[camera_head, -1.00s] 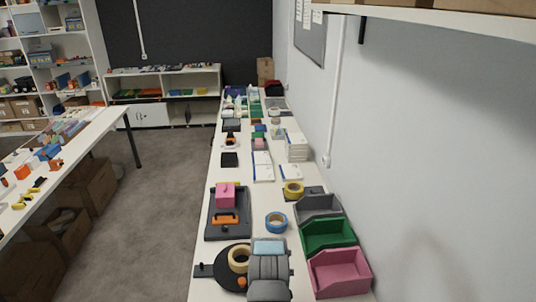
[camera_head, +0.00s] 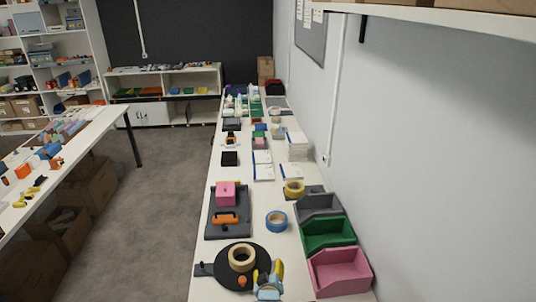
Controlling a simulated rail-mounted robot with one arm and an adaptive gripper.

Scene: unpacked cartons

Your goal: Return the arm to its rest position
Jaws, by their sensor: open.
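My gripper (camera_head: 267,275) shows at the bottom edge of the head view, with a light blue body and two yellow fingers spread apart. It looks open and empty. It is in front of a round black board (camera_head: 226,274) that carries a beige tape roll (camera_head: 241,258). The rest of my arm is out of the picture.
Right of the gripper stand a pink bin (camera_head: 340,273), a green bin (camera_head: 328,234) and a grey bin (camera_head: 319,204) along the wall. A blue tape roll (camera_head: 277,222) and a dark tray (camera_head: 228,228) lie farther up the white table. The floor (camera_head: 165,200) at left is open.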

